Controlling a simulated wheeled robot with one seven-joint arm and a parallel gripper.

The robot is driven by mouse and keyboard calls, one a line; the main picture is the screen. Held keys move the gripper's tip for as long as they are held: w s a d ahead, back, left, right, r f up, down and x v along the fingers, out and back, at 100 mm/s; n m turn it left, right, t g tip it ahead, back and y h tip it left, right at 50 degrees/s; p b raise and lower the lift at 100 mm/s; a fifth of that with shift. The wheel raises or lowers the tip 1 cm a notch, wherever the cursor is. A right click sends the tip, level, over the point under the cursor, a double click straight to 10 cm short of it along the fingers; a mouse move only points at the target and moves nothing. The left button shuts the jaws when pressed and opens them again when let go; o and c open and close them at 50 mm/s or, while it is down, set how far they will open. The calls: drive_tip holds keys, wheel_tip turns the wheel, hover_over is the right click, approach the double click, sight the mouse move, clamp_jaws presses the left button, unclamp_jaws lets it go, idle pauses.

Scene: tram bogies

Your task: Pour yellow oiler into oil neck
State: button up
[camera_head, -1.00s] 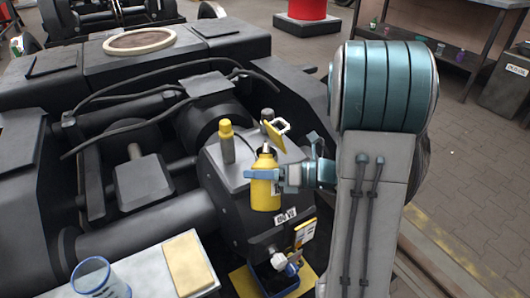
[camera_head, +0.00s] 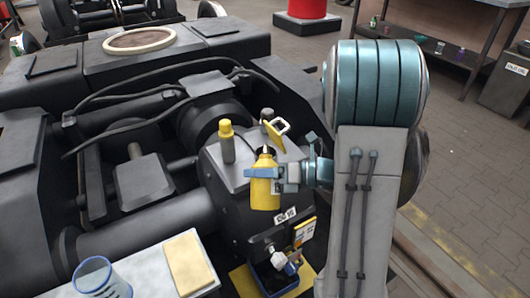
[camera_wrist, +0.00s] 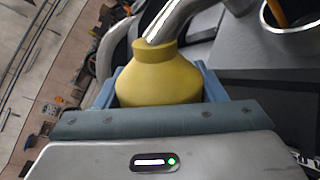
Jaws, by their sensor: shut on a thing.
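My gripper (camera_head: 265,172) is shut on the yellow oiler (camera_head: 265,192), a bottle-shaped can held upright above the front of the dark gearbox block. In the wrist view the oiler (camera_wrist: 160,78) sits between the blue fingers, its metal spout rising toward the top right. An open round neck (camera_wrist: 292,14) with something orange inside shows at the top right there. In the head view a grey post with a yellow cap (camera_head: 227,140) stands left of the oiler, and a yellow flap on a pale handle (camera_head: 275,132) stands just behind it. I cannot tell for certain which is the oil neck.
A pale table (camera_head: 150,270) at the front left bears a clear blue-rimmed cup (camera_head: 101,278) and a tan pad (camera_head: 190,263). Dark pipes and hoses fill the bogie to the left.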

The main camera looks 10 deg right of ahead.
drive_tip(key=shift+f+m, duration=0.2)
drive_tip(key=shift+m, duration=0.4)
idle(2.2)
drive_tip(key=shift+w+r+m+g+p, duration=0.2)
drive_tip(key=shift+r+m+g+p, duration=0.2)
drive_tip(key=shift+m+p, duration=0.45)
idle(4.3)
